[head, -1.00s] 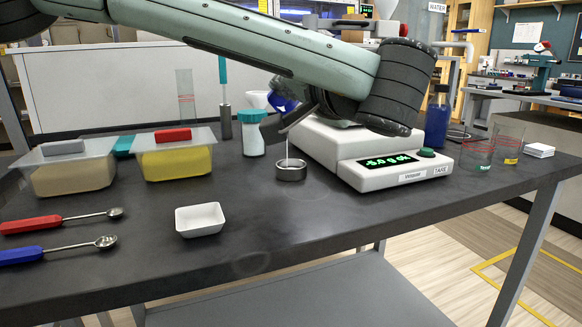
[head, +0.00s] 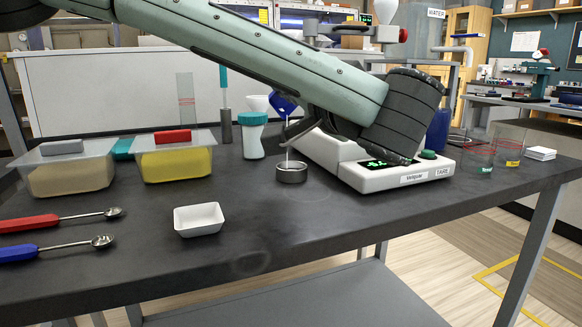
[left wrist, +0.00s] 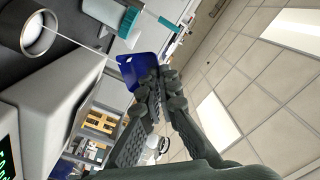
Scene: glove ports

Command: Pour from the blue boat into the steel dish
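The blue boat (head: 283,104) is tilted over the steel dish (head: 291,173), and a thin white stream falls from it into the dish. My left gripper (head: 291,124) is shut on the boat, mostly hidden behind its own arm in the head view. In the left wrist view the gripper fingers (left wrist: 160,92) pinch the blue boat (left wrist: 139,70). The steel dish (left wrist: 24,50) shows there with white material inside and the stream reaching it. The dish stands on the table, left of the scale. My right gripper is not in view.
The scale (head: 385,179) stands right of the dish, its display partly covered by my arm. A teal-lidded jar (head: 252,138) stands behind the dish. A white boat (head: 199,219), lidded tubs (head: 178,164) and two spoons (head: 66,220) lie left. The table front is clear.

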